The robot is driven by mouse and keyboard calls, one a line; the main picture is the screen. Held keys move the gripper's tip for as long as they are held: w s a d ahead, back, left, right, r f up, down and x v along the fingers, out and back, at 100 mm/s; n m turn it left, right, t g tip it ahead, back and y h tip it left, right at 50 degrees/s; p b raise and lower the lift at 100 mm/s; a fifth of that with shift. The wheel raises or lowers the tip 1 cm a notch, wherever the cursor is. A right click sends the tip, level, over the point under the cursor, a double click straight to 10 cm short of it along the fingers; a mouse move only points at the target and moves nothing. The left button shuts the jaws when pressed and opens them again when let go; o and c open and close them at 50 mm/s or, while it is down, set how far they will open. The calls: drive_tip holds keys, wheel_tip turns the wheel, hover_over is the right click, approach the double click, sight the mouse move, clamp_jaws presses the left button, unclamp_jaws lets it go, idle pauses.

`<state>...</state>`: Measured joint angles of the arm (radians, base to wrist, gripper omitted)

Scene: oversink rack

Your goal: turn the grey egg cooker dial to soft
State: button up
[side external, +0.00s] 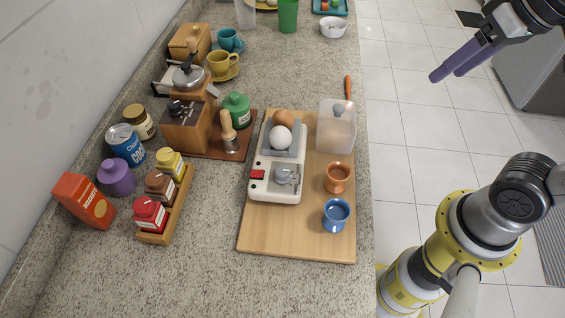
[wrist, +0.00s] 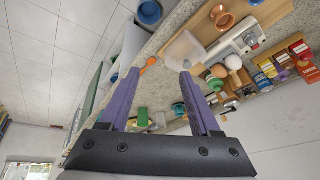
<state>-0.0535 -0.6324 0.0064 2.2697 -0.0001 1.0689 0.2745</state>
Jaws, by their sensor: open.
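The white egg cooker (side external: 264,188) sits on a wooden board on the counter. Its grey dial (side external: 286,177) is on the top near the front end, beside a red switch (side external: 258,174). The dial's markings are too small to read. A white egg (side external: 281,137) and a brown egg (side external: 284,119) sit in the grey holder at the far end. My gripper (side external: 442,77) has purple fingers, is open and empty, and hangs over the floor side, well away from the cooker. The wrist view shows both fingers (wrist: 155,80) spread, with the cooker (wrist: 236,42) beyond them, tilted in the picture.
The wooden board (side external: 290,238) also holds a clear container (side external: 337,135), an orange cup (side external: 338,177) and a blue cup (side external: 336,214), all right of the cooker. A spice rack (side external: 168,213), jars and a coffee grinder (side external: 186,133) stand to the left. The front counter is clear.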

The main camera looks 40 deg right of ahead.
drive_tip(key=w+a+r+g, duration=0.2)
drive_tip(key=w+a+r, duration=0.2)
drive_tip(key=w+a, duration=0.25)
drive_tip(key=n+g, duration=0.3)
drive_tip(key=n, duration=0.1)
hover_over(282, 169)
wheel_tip(282, 169, down, 8)
wheel_tip(282, 169, down, 13)
drive_tip(key=shift+r, duration=0.15)
clamp_jaws()
